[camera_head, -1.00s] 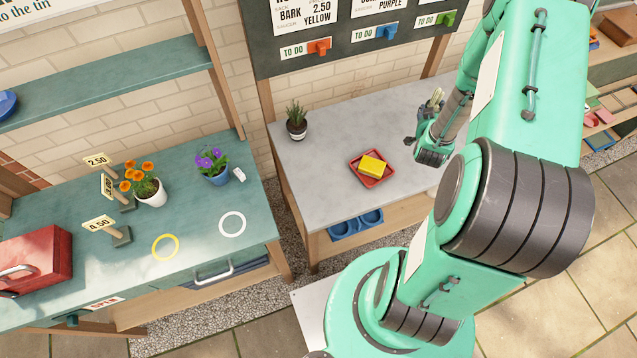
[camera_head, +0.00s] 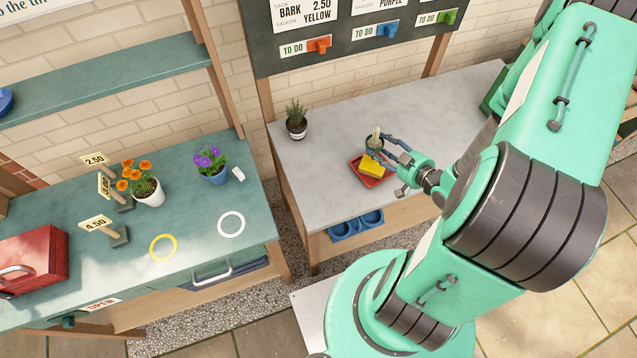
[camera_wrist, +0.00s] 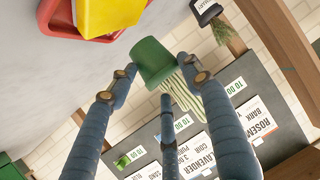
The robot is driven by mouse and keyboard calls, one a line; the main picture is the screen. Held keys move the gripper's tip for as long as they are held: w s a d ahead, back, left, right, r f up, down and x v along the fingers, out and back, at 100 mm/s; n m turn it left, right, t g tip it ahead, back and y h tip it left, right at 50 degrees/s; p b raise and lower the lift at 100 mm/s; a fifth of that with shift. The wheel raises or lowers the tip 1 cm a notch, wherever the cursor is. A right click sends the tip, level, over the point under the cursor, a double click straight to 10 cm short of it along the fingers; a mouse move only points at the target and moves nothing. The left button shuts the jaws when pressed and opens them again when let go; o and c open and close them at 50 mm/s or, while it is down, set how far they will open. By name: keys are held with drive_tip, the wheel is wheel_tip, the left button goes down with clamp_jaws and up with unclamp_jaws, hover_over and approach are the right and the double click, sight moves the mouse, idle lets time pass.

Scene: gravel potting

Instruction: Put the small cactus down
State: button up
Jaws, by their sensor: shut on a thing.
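The small cactus (camera_head: 376,134) is pale and striped and stands in a green pot. My gripper (camera_head: 375,147) is shut on this pot and holds it over the grey table (camera_head: 330,171), just behind the yellow block in the red tray. In the wrist view the green pot (camera_wrist: 152,58) sits between the fingertips of my gripper (camera_wrist: 157,72), with the cactus (camera_wrist: 187,98) pointing down in the picture. Part of the pot is hidden by the fingers in the head view. Whether its base touches anything I cannot tell.
A red tray (camera_head: 358,180) with a yellow block (camera_head: 370,164) lies close to my gripper. A potted herb (camera_head: 297,119) stands at the table's back left. Blue trays (camera_head: 356,225) sit on the shelf below. The table's left middle is clear. A green bench (camera_head: 200,270) holds flower pots.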

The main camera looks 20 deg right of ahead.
drive_tip(key=s+a+n+g+y, duration=0.1)
drive_tip(key=s+a+n+y, duration=0.3)
drive_tip(key=s+a, duration=0.3)
drive_tip(key=a+r, duration=0.1)
drive_tip(key=a, duration=0.2)
drive_tip(key=shift+a+g+b, duration=0.3)
drive_tip(key=shift+a+g, duration=0.05)
drive_tip(key=shift+g, duration=0.05)
drive_tip(key=s+a+n+g+y, duration=0.1)
drive_tip(key=s+a, duration=0.1)
drive_tip(key=a, duration=0.1)
drive_tip(key=s+a+r+n+g+y, duration=0.1)
drive_tip(key=s+a, duration=0.1)
drive_tip(key=s, duration=0.1)
drive_tip(key=s+a+n+g+y, duration=0.1)
drive_tip(key=s+a, duration=0.2)
drive_tip(key=shift+s+a+r+n, duration=0.1)
drive_tip(key=shift+a+r+n, duration=0.2)
drive_tip(key=shift+r+n, duration=0.1)
drive_tip(key=shift+f, duration=2.55)
drive_tip(key=shift+s+m+b, duration=0.15)
drive_tip(key=shift+m+b, duration=0.15)
drive_tip(key=shift+b, duration=0.3)
drive_tip(key=w, duration=0.5)
drive_tip(key=w+f+b, duration=0.1)
drive_tip(key=w, duration=0.4)
drive_tip(key=w+d+b, duration=0.1)
drive_tip(key=w, duration=0.5)
drive_tip(key=shift+f, duration=0.2)
